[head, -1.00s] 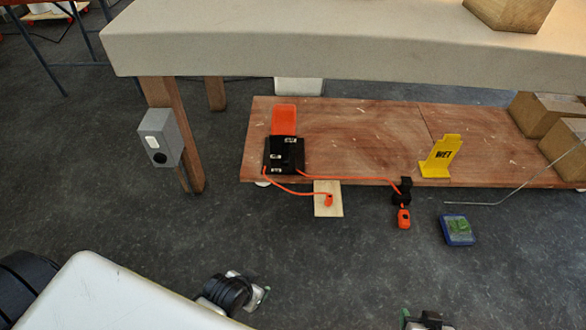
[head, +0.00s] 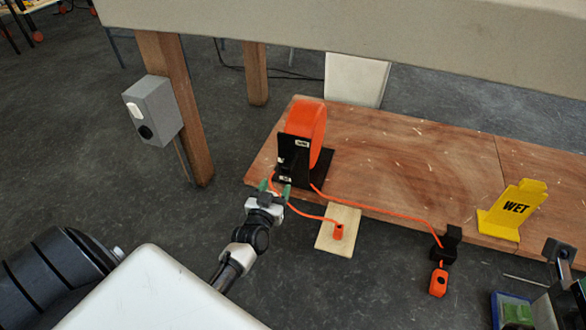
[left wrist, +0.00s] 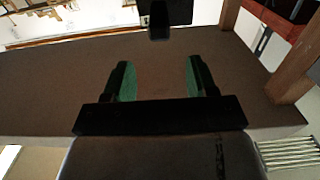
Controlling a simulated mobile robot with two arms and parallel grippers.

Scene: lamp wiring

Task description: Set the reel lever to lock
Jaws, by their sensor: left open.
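The reel (head: 306,130) has an orange drum in a black stand (head: 318,172) with small white labels on the board in the head view. The labels are too small to read. I cannot make out the lever or its setting against the black stand. My left gripper (head: 275,188) is open just in front of the stand's near side, fingers pointing toward it. In the left wrist view the open fingers (left wrist: 157,80) have green pads and nothing between them. A black part, which I cannot identify, shows beyond them. My right gripper may be partly in view at the head view's right edge.
An orange cord (head: 385,213) runs from the reel past a pale wooden plate (head: 337,238) to a black holder (head: 447,243) and an orange connector (head: 438,283). A yellow WET sign (head: 513,208) stands right. A tabletop (head: 350,35) overhangs; its leg (head: 180,120) carries a grey box (head: 153,108).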

